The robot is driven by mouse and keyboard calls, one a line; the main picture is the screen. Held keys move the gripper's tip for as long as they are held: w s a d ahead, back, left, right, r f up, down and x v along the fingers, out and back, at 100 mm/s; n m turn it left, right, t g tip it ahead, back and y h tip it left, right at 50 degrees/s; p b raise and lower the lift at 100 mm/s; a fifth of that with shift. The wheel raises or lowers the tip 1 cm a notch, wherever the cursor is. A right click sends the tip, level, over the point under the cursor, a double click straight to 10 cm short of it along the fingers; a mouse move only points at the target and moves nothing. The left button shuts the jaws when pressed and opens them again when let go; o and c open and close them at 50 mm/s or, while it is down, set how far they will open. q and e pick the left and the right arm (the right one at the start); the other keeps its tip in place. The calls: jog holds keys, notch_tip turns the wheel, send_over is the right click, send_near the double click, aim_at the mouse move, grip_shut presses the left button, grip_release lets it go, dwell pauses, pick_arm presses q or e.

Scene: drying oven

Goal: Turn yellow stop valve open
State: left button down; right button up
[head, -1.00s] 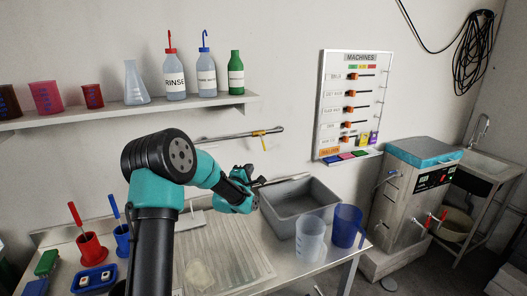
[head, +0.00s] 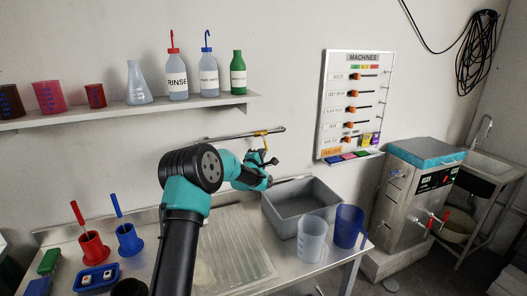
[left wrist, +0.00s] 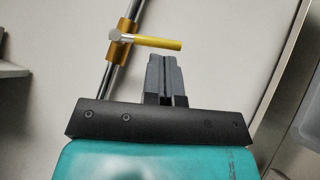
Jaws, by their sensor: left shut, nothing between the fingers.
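The yellow stop valve (head: 263,134) sits on a metal pipe (head: 225,137) on the back wall. In the left wrist view its yellow lever (left wrist: 158,43) points right from a brass body (left wrist: 121,45), across the line of the pipe. My left gripper (head: 266,155) is just below the valve in the head view. In the left wrist view its closed fingers (left wrist: 167,60) point up at the lever, with their tips just below it. They hold nothing, and I cannot tell if they touch the lever. My right gripper is not in view.
A grey basin (head: 300,203) is on the bench below and right of the gripper, with a clear beaker (head: 311,240) and a blue jug (head: 348,227) in front. A shelf with bottles (head: 150,107) is above left. The machines board (head: 345,130) hangs to the right.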

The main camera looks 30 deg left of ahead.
aim_at(265, 143)
pick_arm(q)
jog(key=shift+x, duration=1.45)
